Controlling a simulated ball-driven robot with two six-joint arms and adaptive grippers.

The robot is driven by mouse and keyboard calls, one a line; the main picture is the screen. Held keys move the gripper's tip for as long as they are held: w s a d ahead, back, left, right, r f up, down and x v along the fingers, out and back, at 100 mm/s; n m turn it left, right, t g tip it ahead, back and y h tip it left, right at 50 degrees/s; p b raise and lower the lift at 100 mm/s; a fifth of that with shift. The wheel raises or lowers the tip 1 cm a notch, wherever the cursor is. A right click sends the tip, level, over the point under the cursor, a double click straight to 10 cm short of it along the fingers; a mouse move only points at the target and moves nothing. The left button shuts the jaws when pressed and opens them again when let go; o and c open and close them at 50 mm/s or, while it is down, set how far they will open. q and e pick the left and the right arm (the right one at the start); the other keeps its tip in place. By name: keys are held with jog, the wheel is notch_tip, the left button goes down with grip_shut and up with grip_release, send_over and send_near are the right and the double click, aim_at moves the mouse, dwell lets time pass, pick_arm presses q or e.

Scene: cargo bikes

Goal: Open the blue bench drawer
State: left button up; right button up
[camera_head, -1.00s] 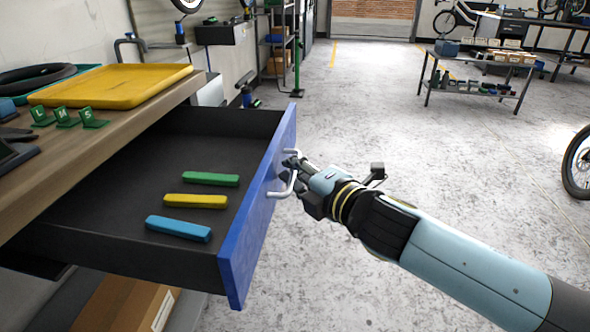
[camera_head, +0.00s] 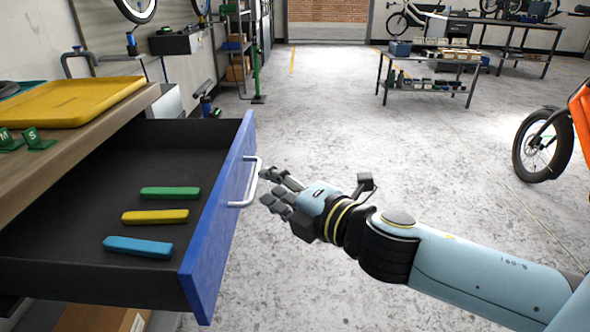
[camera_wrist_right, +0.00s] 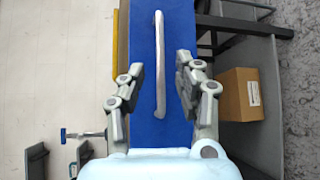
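The blue-fronted bench drawer (camera_head: 222,215) stands pulled well out from the workbench (camera_head: 75,150). Inside its dark tray lie a green bar (camera_head: 170,193), a yellow bar (camera_head: 155,216) and a blue bar (camera_head: 138,247). Its silver handle (camera_head: 247,185) is free on the front. My right gripper (camera_head: 274,190) is open just right of the handle, apart from it. In the right wrist view the handle (camera_wrist_right: 160,65) stands between the spread fingers (camera_wrist_right: 160,90), ahead of them, and the blue front (camera_wrist_right: 150,110) lies behind it. My left gripper is not in view.
A yellow tray (camera_head: 75,103) and green letter markers (camera_head: 38,140) sit on the bench top. A cardboard box (camera_head: 100,318) is below the drawer. An orange bike (camera_head: 545,145) stands at the right. The concrete floor between is clear.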

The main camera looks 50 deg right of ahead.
jog(key=s, duration=0.6)
jog(key=shift+a+r, duration=0.2)
jog(key=shift+r, duration=0.25)
jog(key=shift+s, duration=0.1)
jog(key=s+d+f+m+g+h, duration=0.1)
jog(key=s+f+m+g, duration=0.15)
jog(key=f, duration=0.85)
jog(key=s+d+f+m+g, duration=0.2)
jog(key=f+m+g, duration=0.15)
jog(key=f, duration=0.65)
jog(key=s+d+f+m+g+h, duration=0.1)
jog(key=s+f+m+g, duration=0.15)
jog(key=f, duration=0.85)
jog(key=s+a+f+m+g, duration=0.1)
jog(key=s+f+m+g, duration=0.1)
jog(key=s+f, duration=0.3)
jog(key=s+a+f+m+g+y, duration=0.1)
jog(key=s+a+f+m+g, duration=0.1)
jog(key=s, duration=1.1)
jog(key=s+a+f+m+g+y, duration=0.1)
jog(key=s+f+m+g, duration=0.2)
jog(key=s+f+m, duration=0.3)
jog(key=s+f, duration=0.3)
jog(key=s, duration=0.1)
jog(key=shift+a, duration=0.25)
